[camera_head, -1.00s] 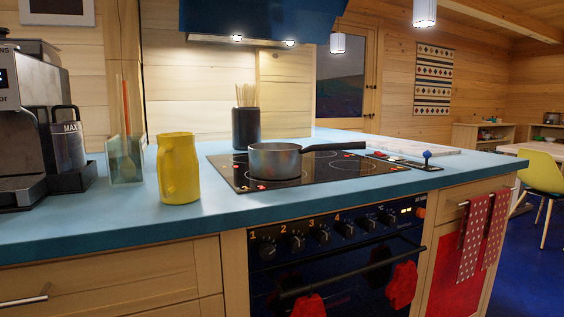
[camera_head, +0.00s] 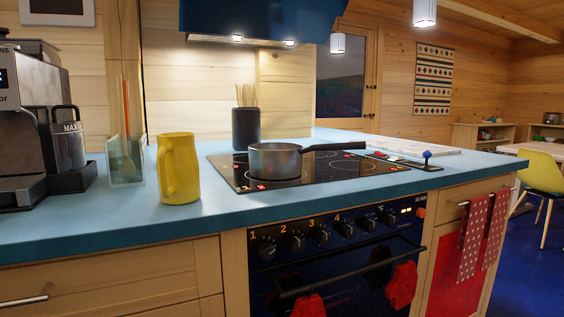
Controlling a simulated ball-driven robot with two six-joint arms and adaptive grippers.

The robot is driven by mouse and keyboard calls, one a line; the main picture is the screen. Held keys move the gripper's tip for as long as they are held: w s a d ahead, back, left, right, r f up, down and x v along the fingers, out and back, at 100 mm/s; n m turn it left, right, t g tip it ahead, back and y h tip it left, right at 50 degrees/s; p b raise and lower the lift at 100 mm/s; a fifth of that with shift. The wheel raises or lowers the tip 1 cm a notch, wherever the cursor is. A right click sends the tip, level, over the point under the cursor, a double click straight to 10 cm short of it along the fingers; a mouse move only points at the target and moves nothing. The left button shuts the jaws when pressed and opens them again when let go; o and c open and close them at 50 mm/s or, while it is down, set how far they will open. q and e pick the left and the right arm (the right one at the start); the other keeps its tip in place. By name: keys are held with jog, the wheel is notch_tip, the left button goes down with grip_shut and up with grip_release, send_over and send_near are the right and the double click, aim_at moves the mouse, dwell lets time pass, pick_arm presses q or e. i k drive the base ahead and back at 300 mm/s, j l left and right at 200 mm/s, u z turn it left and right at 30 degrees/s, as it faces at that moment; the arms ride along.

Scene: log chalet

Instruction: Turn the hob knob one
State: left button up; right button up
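The hob knob one (camera_head: 267,249) is the leftmost black knob on the oven's front panel, beside the orange numeral 1. More black knobs sit to its right, with the numerals 2, 3 and 4 by the ones nearest it. The black glass hob (camera_head: 330,170) is set in the blue worktop above. A grey saucepan (camera_head: 274,162) stands on the hob's left part, its black handle pointing right. Neither of my grippers is in view.
A yellow jug (camera_head: 178,168) stands on the blue worktop (camera_head: 110,225) left of the hob. A coffee machine (camera_head: 22,125) is at far left. The oven handle (camera_head: 345,275) runs below the knobs, with red oven mitts (camera_head: 402,285) on it. Red towels (camera_head: 472,240) hang right.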

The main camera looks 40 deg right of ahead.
aim_at(267, 252)
jog(key=k+l+z, duration=0.35)
jog(key=z, duration=0.15)
jog(key=k+l+z, duration=0.45)
jog(key=k+l, duration=0.05)
jog(key=l, duration=0.05)
